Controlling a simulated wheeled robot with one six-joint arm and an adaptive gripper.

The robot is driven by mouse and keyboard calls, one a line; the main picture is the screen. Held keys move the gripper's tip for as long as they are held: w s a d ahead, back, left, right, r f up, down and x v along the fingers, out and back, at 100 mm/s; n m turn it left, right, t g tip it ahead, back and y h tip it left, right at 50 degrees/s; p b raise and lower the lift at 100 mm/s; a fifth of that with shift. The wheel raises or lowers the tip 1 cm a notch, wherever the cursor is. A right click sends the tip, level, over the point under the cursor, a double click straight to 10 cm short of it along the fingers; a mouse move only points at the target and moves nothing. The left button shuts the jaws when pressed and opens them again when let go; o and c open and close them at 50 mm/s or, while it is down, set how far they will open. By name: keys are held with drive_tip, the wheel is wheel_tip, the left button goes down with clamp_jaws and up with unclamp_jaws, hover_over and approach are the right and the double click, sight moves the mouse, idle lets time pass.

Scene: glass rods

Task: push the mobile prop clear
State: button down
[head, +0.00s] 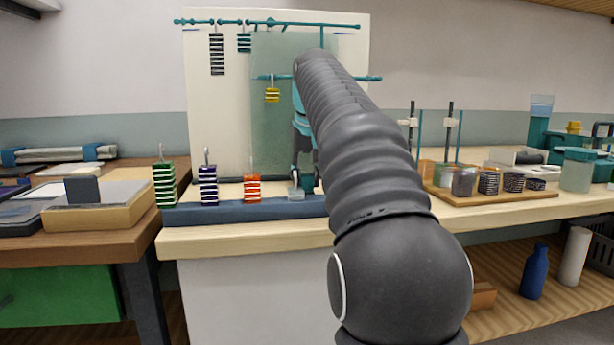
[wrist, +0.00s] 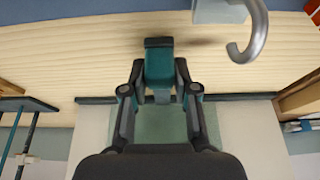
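A hanging mobile has a teal upper rod (head: 285,24) and a lower rod (head: 270,78) before a white backboard (head: 217,120). Striped dark weights (head: 217,55) hang from the upper rod and a yellow weight (head: 272,95) from the lower. I cannot single out a separate prop; my arm hides part of the mobile. My gripper (head: 305,178) points down over the bench, beside a pale grey hooked weight (head: 296,193). In the wrist view the gripper's fingertips (wrist: 159,62) look shut together and empty, apart from the weight's metal hook (wrist: 250,38).
A blue rack (head: 235,213) along the bench front holds green (head: 164,184), purple (head: 207,186) and orange (head: 252,188) weights. A wooden tray (head: 500,196) with jars and stands is right of my arm. Pale bench top is clear in front of the rack.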

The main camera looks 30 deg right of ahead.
drive_tip(key=shift+w+d+r+p, duration=0.15)
drive_tip(key=shift+w+p, duration=0.25)
drive_tip(key=shift+p, duration=0.15)
drive_tip(key=shift+w+d+r+p, duration=0.1)
drive_tip(key=shift+w+p, duration=0.25)
drive_tip(key=shift+p, duration=0.2)
drive_tip(key=shift+w+d+f+p, duration=0.2)
drive_tip(key=shift+w+p, duration=0.25)
drive_tip(key=shift+w, duration=0.2)
drive_tip(key=c, duration=0.9)
unclamp_jaws()
drive_tip(key=v, duration=1.2)
drive_tip(key=shift+s+f, duration=0.1)
